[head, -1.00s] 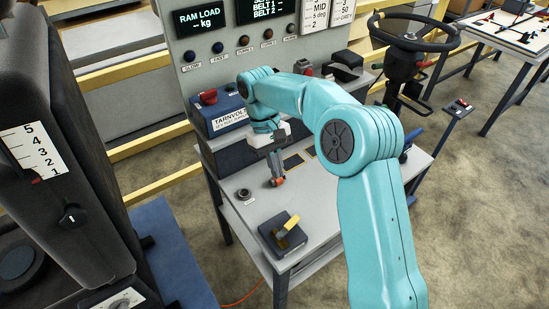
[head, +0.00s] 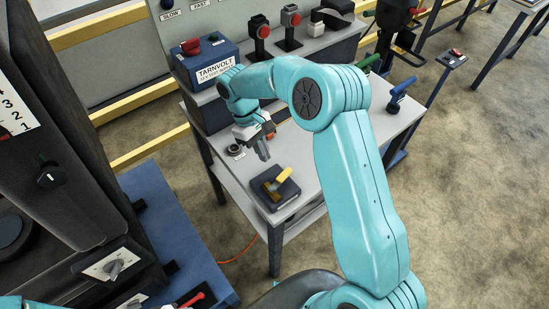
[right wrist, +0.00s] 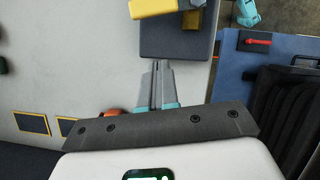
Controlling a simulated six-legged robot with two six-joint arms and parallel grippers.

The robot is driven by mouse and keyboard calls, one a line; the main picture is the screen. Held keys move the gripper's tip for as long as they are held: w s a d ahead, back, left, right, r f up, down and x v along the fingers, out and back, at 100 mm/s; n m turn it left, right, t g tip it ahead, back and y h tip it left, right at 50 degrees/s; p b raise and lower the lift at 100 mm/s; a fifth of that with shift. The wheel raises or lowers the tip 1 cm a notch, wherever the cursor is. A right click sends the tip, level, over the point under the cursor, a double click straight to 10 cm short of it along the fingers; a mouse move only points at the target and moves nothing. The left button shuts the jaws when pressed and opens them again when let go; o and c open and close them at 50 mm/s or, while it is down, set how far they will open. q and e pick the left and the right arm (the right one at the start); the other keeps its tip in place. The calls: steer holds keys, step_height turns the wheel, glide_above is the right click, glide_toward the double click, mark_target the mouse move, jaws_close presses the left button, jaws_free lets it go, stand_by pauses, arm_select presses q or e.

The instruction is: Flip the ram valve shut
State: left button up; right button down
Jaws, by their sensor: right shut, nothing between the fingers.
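A dark box with a yellow lever (head: 279,180) stands at the near corner of the grey table; no label on it is readable, and I take it for the ram valve. The lever slants across the box top. My right gripper (head: 264,156) is just beyond the box, shut and empty, pointing down. In the right wrist view its closed fingers (right wrist: 158,70) point at the edge of the dark box (right wrist: 180,40), with the yellow lever (right wrist: 165,7) at the top edge. I cannot tell the gap in height.
A blue lever (head: 402,88) is at the table's right. A blue bench (head: 165,215) with a red handle lies left.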

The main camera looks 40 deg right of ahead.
mark_target(280, 179)
steer(key=s, duration=0.2)
steer(key=s+d, duration=0.1)
steer(key=s, duration=0.1)
steer(key=shift+p, duration=0.4)
steer(key=shift+s, duration=0.15)
steer(key=shift+f, duration=0.15)
steer(key=shift+s, duration=0.1)
steer(key=shift+d, duration=0.15)
